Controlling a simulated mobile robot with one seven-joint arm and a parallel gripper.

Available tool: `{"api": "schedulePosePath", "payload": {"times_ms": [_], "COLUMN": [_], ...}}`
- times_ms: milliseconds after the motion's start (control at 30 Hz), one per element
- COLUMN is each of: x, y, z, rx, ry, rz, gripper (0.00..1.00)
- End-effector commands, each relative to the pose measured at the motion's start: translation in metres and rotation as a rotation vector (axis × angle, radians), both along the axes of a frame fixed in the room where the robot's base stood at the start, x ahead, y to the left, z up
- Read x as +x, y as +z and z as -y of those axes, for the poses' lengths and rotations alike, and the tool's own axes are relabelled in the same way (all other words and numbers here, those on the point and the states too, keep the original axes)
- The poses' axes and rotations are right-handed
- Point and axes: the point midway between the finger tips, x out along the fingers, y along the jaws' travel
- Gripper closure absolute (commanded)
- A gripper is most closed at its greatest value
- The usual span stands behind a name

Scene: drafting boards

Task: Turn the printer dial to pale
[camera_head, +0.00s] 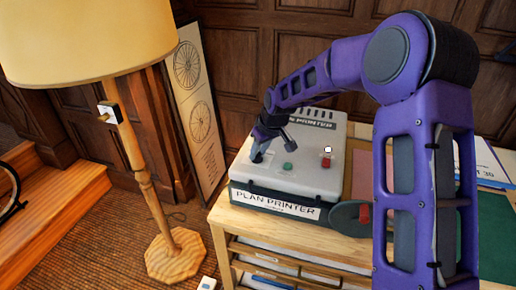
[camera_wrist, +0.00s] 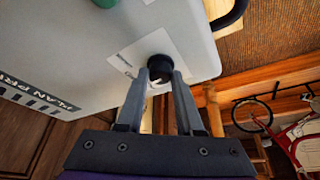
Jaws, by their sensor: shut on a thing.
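The plan printer (camera_head: 292,182) is a pale grey box with a dark base and a "PLAN PRINTER" label on its front. It stands on a wooden drafting cabinet. My gripper (camera_head: 257,153) reaches down to the left part of its top. In the wrist view, my gripper (camera_wrist: 160,82) has its two fingers closed on a round black dial (camera_wrist: 160,67). The dial sits over a white label plate (camera_wrist: 128,58) on the printer's top (camera_wrist: 120,30). The plate's markings are too small to read, and the dial's pointer is hidden.
A green button (camera_head: 288,166) and a red switch (camera_head: 326,162) are also on the printer's top. A floor lamp (camera_head: 140,160) stands to the left. A dark round thing with a red part (camera_head: 350,214) is at the cabinet's front edge. Papers (camera_head: 487,160) lie to the right.

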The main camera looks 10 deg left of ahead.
Motion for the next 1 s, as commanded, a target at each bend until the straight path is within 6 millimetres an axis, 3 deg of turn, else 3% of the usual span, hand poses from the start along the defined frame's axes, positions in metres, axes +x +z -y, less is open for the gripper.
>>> {"api": "schedulePosePath", "payload": {"times_ms": [600, 1000], "x": [0.0049, 0.0056], "y": [-0.0007, -0.0013], "z": [0.0032, 0.0034], "rx": [0.000, -0.002], "ry": [0.535, 0.697], "rz": [-0.001, -0.001], "gripper": [1.00, 1.00]}}
